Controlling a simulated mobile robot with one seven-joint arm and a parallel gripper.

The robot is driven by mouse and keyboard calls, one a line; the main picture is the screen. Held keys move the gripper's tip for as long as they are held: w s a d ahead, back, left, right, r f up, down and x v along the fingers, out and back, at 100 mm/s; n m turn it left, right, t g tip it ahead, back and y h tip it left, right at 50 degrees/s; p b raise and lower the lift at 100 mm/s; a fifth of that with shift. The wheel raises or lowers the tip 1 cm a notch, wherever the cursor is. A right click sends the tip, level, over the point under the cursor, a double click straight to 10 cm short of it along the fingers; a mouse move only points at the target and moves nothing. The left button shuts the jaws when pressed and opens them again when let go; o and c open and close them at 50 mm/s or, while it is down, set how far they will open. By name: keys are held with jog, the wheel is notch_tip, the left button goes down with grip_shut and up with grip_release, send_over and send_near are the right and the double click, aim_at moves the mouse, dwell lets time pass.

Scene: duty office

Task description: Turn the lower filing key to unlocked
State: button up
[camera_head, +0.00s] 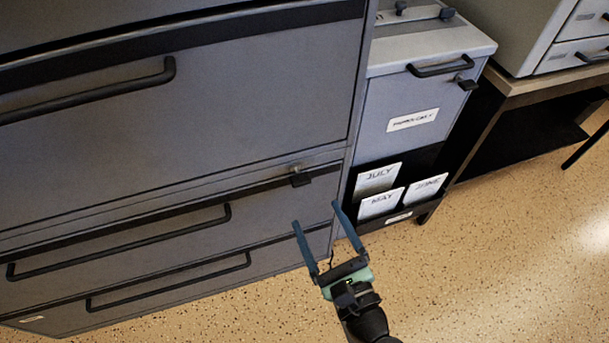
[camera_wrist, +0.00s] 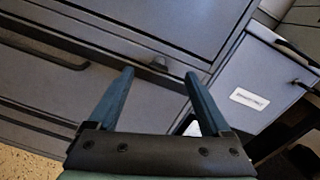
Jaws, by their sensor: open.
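The lower filing key (camera_head: 300,178) is a small dark key on the front of the large grey filing cabinet (camera_head: 200,105), near its right edge, above the lower drawers. It also shows in the wrist view (camera_wrist: 159,64), beyond and between my fingertips. Its exact turn angle is too small to tell. My gripper (camera_head: 316,215) is open and empty, with two blue fingers pointing toward the cabinet. In the head view it is below and right of the key, apart from it. In the wrist view my gripper (camera_wrist: 158,76) has its fingers spread on either side of the key's direction.
A smaller grey cabinet (camera_head: 385,108) with a handle, another dark key (camera_head: 467,84) and a rack of month cards (camera_head: 380,203) stands at the right. Long black drawer handles (camera_head: 120,245) stick out at the left. The speckled floor (camera_head: 500,260) is clear at lower right.

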aim_at(303, 184)
jog(key=w+a+f+m, duration=0.1)
jog(key=w, duration=0.2)
jog(key=w+m+b, duration=0.1)
jog(key=w, duration=0.2)
jog(key=w+a+f+m, duration=0.1)
jog(key=w+m, duration=0.1)
jog(key=w, duration=0.1)
jog(key=shift+w+a+f+h+b, duration=0.2)
jog(key=shift+a+f+h+b, duration=0.1)
jog(key=shift+h+b, duration=0.1)
grip_shut()
